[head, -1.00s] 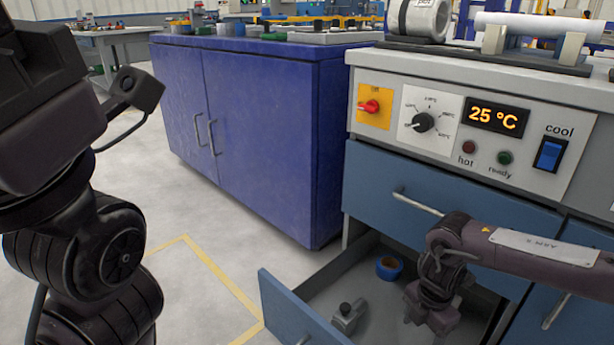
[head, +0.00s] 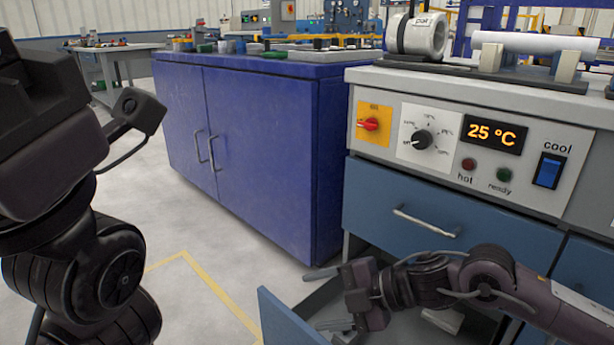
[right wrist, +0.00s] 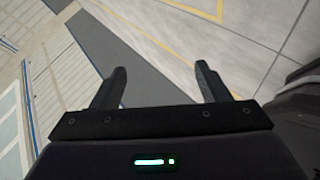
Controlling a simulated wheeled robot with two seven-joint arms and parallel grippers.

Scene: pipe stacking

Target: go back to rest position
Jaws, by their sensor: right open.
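My right gripper (head: 325,299) is in the head view, above the open lower drawer (head: 290,322). Its two fingers are spread and point left. In the right wrist view the same gripper (right wrist: 162,70) has its fingers apart with nothing between them. Past the fingers I see pale floor with yellow lines. My left arm (head: 75,240) stands folded at the left edge of the head view. Its fingers do not show.
The blue oven cabinet has a control panel (head: 480,150) reading 25 °C and a shut upper drawer (head: 380,205). A grey pipe piece (head: 425,38) and a white pipe (head: 535,45) are on top. A purple-blue cabinet (head: 255,150) stands left. Floor between is clear.

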